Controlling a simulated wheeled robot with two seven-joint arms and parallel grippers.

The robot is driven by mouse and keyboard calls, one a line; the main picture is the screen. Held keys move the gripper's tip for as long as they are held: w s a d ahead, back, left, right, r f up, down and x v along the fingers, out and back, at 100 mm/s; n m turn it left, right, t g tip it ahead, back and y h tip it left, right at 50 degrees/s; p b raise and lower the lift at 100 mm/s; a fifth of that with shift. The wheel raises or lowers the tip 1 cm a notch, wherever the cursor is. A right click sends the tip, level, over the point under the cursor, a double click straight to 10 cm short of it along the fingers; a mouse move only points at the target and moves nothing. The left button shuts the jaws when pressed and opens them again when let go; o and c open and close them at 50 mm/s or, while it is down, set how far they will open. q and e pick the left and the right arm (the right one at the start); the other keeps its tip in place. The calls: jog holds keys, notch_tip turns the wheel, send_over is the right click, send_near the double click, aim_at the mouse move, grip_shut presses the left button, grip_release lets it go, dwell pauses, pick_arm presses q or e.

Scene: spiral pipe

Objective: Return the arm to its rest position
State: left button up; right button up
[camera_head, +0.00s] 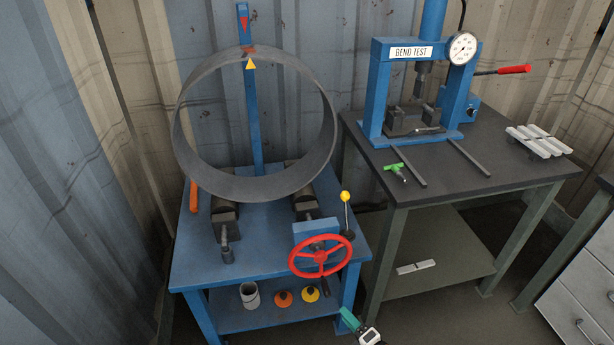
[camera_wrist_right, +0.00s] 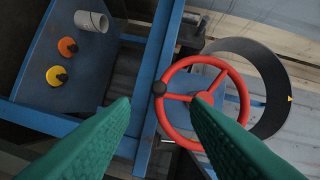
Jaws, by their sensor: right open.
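My right gripper (camera_head: 348,320) shows at the bottom edge of the head view, a green finger in front of the blue table. In the right wrist view its two green fingers (camera_wrist_right: 160,101) are wide apart with nothing held between them. The red handwheel (camera_head: 321,256) is on the front of the blue table, beyond the fingers and apart from them; it also shows in the wrist view (camera_wrist_right: 203,96). A large grey pipe ring (camera_head: 185,145) stands upright on the rollers, with a yellow triangle near its top. My left gripper is not in view.
The blue table (camera_head: 195,270) has a yellow-knobbed lever (camera_head: 346,203). At right stands a dark bench (camera_head: 480,170) with a bend-test press (camera_head: 379,95). Grey drawers (camera_head: 585,285) are at the right edge.

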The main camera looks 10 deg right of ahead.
jog(key=s+a+f+n+g, duration=0.1)
jog(key=s+f+n+g, duration=0.8)
jog(key=s+f+n, duration=0.5)
jog(key=s+d+f+n+g+h, duration=0.1)
jog(key=s+f+n+g+h, duration=0.1)
jog(key=s+n, duration=0.7)
jog(key=s+d+f+n+g+h, duration=0.1)
jog(key=s+d+f+n+h, duration=0.1)
jog(key=s+n, duration=0.8)
jog(key=s+d+f+n+g+h, duration=0.1)
jog(key=s+f+n+g+h, duration=0.1)
jog(key=s+n, duration=0.8)
notch_tip(320, 180, down, 2)
jog(key=n+h, duration=0.1)
jog(key=n, duration=0.5)
jog(key=shift+d+g, duration=0.25)
jog(key=shift+g, duration=0.05)
